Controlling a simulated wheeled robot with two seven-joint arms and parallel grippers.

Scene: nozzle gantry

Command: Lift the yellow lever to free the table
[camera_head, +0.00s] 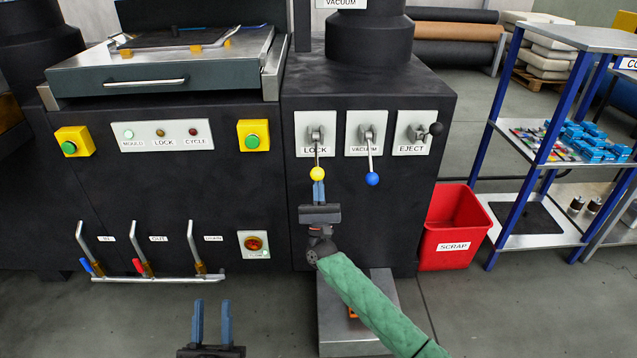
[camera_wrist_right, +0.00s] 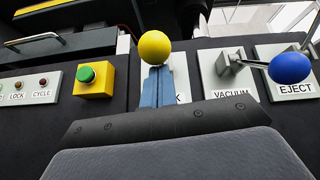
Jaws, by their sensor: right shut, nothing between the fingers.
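The yellow lever is the LOCK lever, with a yellow ball knob (camera_head: 317,174) hanging down from its pivot on the white LOCK plate (camera_head: 301,122). My right gripper (camera_head: 318,186) is shut and empty, with its fingertips just below the yellow knob. In the right wrist view the knob (camera_wrist_right: 154,47) sits right at the tips of the blue fingers (camera_wrist_right: 157,88); I cannot tell whether they touch. The table (camera_head: 160,62) is the metal-topped slab with a handle at upper left. My left gripper (camera_head: 212,322) is open and empty, low in front of the machine.
The VACUUM lever with its blue knob (camera_head: 372,179) hangs close to the right of the yellow one. The EJECT lever with a black knob (camera_head: 436,129) is further right. A red SCRAP bin (camera_head: 452,228) and a blue-framed shelf (camera_head: 560,120) stand at right. Pipe levers (camera_head: 150,277) are at lower left.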

